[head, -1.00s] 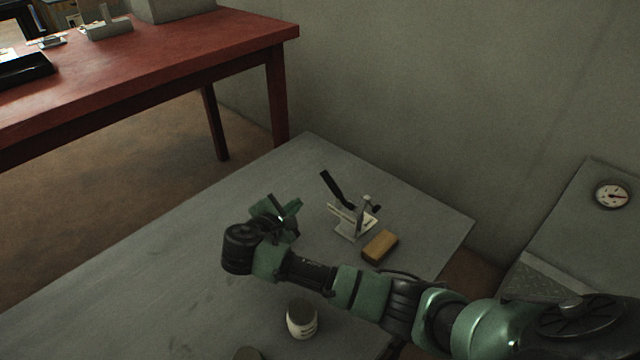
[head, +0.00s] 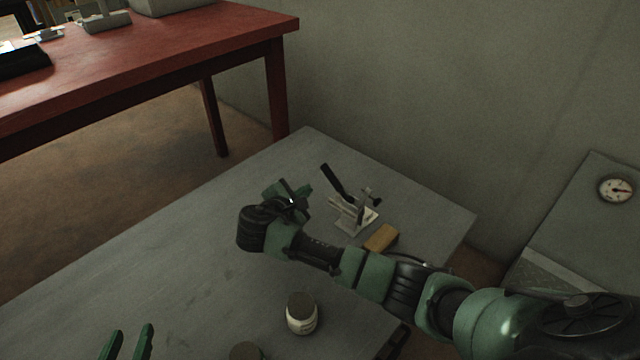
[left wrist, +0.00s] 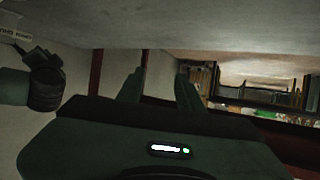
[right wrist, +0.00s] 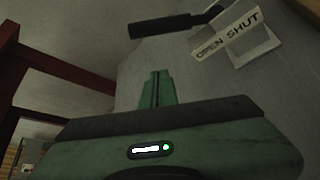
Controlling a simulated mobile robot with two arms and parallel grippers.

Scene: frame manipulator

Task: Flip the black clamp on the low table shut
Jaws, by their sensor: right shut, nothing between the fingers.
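The black clamp (head: 350,212) stands on the low grey table (head: 190,250), with a pale metal body and a black handle (head: 335,183) slanting up and left. In the right wrist view, the handle (right wrist: 165,25) lies beyond the fingers, beside a label (right wrist: 228,35) reading OPEN SHUT. My right gripper (head: 302,194) is just left of the clamp, apart from the handle. It is shut and empty, its fingers (right wrist: 158,82) together in its wrist view. My left gripper (head: 128,338) is open and empty at the bottom left, far from the clamp; its parted fingers show in its wrist view (left wrist: 158,85).
A wooden block (head: 381,238) lies right beside the clamp, close to my right forearm. A jar (head: 301,314) and another round object (head: 247,351) are near the front. A red table (head: 150,60) stands behind left; a gauge (head: 616,189) is at right. The table's left part is clear.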

